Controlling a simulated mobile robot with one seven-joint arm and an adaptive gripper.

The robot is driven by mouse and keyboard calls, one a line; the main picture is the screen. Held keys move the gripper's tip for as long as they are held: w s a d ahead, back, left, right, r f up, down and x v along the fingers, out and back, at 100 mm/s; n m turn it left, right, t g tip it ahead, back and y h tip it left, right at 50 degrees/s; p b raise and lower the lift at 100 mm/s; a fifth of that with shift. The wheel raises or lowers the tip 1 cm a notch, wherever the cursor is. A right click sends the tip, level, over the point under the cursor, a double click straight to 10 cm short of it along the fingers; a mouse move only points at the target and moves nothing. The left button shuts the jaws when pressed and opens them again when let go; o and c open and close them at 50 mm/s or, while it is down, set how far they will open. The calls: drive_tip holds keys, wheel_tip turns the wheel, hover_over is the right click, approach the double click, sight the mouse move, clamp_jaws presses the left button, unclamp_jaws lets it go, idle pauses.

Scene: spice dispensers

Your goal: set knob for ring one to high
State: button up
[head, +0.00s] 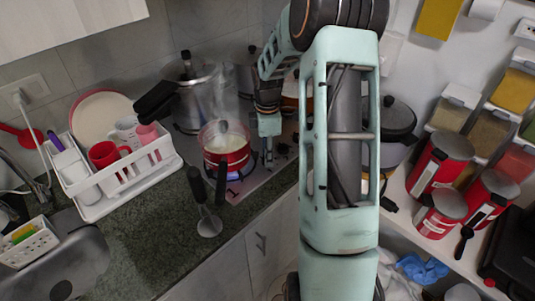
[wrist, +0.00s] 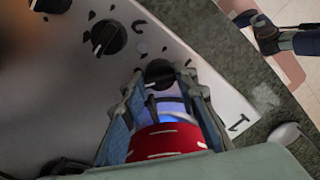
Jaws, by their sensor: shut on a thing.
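The stove's control panel (wrist: 75,85) is pale, with black round knobs. The knob by the printed "1" (wrist: 160,70) is between my fingertips in the wrist view. My gripper (wrist: 160,82) is shut on this knob, one finger on each side. The knob's pointer is partly hidden, so I cannot read its setting. In the head view my gripper (head: 268,154) points down at the stove, right of a red pot (head: 226,146); the knob is hidden there. A blue-violet glow (wrist: 170,110) shows beside the red pot (wrist: 165,142) in the wrist view.
Two other black knobs, a nearer one (wrist: 107,37) and a farther one (wrist: 48,4), sit on the panel. Utensils (head: 208,225) lie on the dark counter (head: 150,240). A white dish rack (head: 90,212) stands left. Red canisters (head: 440,160) stand on the right shelf.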

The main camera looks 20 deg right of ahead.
drive_tip(key=shift+m+b, duration=0.45)
drive_tip(key=shift+m, duration=0.95)
drive_tip(key=o, duration=1.2)
drive_tip(key=shift+c, duration=0.2)
drive_tip(key=shift+r, duration=0.15)
wheel_tip(320, 180, up, 12)
